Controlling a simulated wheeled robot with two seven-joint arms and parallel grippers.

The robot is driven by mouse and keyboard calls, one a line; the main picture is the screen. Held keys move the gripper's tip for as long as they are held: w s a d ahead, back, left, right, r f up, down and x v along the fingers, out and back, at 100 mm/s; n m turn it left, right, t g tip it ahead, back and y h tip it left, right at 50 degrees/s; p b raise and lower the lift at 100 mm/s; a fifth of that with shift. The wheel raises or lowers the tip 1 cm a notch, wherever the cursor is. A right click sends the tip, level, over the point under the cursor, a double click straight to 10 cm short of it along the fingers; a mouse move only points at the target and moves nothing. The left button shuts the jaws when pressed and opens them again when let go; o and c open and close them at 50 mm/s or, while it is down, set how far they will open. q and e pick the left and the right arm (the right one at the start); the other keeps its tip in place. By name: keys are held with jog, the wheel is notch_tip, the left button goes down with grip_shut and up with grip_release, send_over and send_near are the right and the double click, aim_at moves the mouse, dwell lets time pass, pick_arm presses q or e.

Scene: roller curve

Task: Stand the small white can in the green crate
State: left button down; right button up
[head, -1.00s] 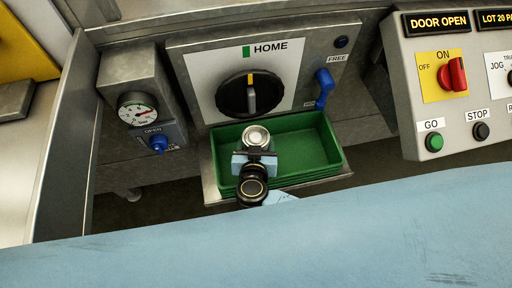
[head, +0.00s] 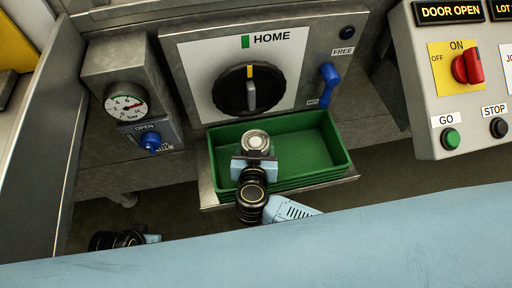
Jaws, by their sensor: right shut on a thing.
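The small white can (head: 256,140) shows its round silvery top in the head view, over the left half of the green crate (head: 322,140). My right gripper (head: 254,160) is shut on the can from the near side. The gripper hides the can's lower part, so I cannot tell whether it touches the crate floor. The crate looks otherwise empty. Part of my left arm (head: 118,240) shows at the lower left, but its fingers are not visible.
The crate sits on a metal shelf (head: 212,198) below a HOME panel with a black dial (head: 240,92). A blue lever (head: 329,84) stands right of it. A gauge box (head: 125,103) is at left, a control box (head: 450,100) at right. A blue surface (head: 300,245) fills the foreground.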

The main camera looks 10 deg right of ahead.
jog(key=shift+f, duration=0.6)
jog(key=o, duration=1.1)
jog(key=shift+s+f, duration=0.1)
jog(key=shift+f, duration=0.05)
jog(key=shift+c, duration=0.2)
